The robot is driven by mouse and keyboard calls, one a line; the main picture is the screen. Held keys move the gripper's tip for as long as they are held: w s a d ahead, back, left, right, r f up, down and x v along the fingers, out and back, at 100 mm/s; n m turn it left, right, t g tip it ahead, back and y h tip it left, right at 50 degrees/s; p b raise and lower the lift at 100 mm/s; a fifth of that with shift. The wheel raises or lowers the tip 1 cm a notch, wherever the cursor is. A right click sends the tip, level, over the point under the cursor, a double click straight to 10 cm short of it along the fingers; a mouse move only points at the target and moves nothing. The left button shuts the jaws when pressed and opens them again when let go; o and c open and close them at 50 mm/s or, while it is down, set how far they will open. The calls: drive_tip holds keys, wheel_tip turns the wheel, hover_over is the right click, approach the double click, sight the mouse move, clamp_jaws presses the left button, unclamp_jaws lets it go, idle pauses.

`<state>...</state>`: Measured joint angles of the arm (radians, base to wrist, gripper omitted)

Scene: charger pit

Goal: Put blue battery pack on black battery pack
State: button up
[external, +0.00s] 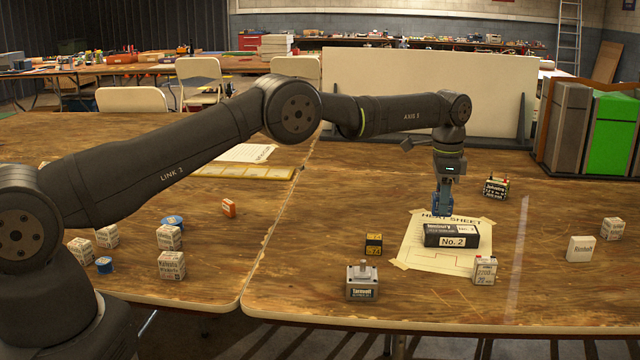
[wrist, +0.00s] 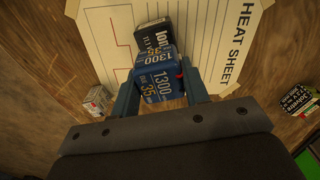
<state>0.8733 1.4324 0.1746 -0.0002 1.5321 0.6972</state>
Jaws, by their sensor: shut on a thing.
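The black battery pack (external: 438,239) lies flat on the taped paper sheet, with a white "No. 2" label on its front. In the wrist view part of it (wrist: 150,32) shows beyond the blue pack. My gripper (external: 444,206) points down over the black pack's left half. It is shut on the blue battery pack (wrist: 157,84), which has "1300" and "35" printed on it and sits between the two fingers. In the external view the fingers mostly hide the blue pack. It is at or just above the black pack's top; I cannot tell if they touch.
A white-and-red battery (external: 484,272) stands right in front of the sheet (external: 425,262). A dark battery with terminals (external: 496,189) stands behind right. A yellow-black block (external: 374,244) and a metal-topped device (external: 361,282) stand left.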

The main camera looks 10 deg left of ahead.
drive_tip(key=shift+f, duration=1.7)
drive_tip(key=shift+f, duration=0.2)
drive_tip(key=o, duration=1.1)
wheel_tip(320, 180, up, 12)
drive_tip(key=shift+s+a+r, duration=0.1)
drive_tip(key=shift+r, duration=0.05)
wheel_tip(320, 180, down, 12)
drive_tip(key=shift+r, duration=1.75)
